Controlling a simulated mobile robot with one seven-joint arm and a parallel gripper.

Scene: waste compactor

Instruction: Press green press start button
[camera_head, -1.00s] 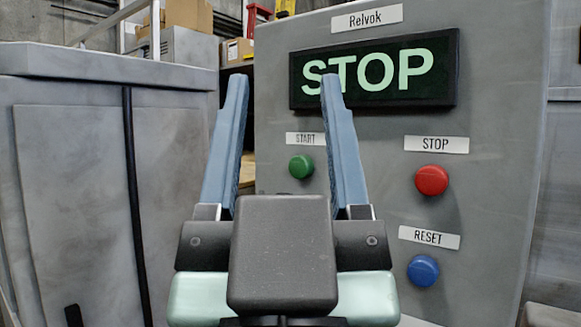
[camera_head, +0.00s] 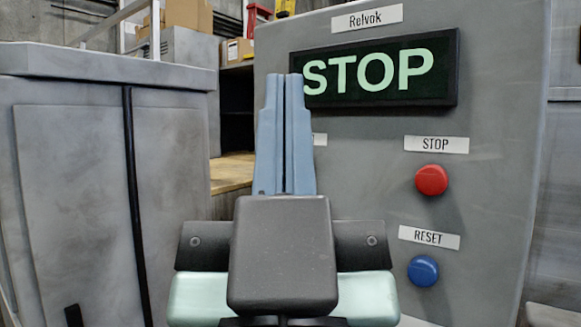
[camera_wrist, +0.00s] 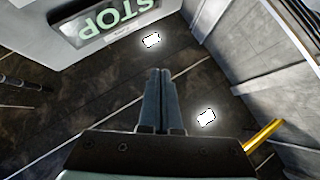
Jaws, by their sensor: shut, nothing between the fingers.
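My gripper (camera_head: 288,80) is shut and empty, its two blue fingers together and pointing up in the head view. It also shows shut in the wrist view (camera_wrist: 159,72). It stands in front of the left part of the grey control panel (camera_head: 500,140). The green start button is hidden behind the fingers in the head view; only a sliver of its START label (camera_head: 320,139) shows. The lit display (camera_head: 380,70) reads STOP. I cannot tell the gap between fingertips and panel.
The red stop button (camera_head: 431,180) and the blue reset button (camera_head: 423,271) sit to the right of my gripper on the panel. A grey cabinet (camera_head: 70,180) stands at the left. Shelves with cardboard boxes (camera_head: 238,50) are behind.

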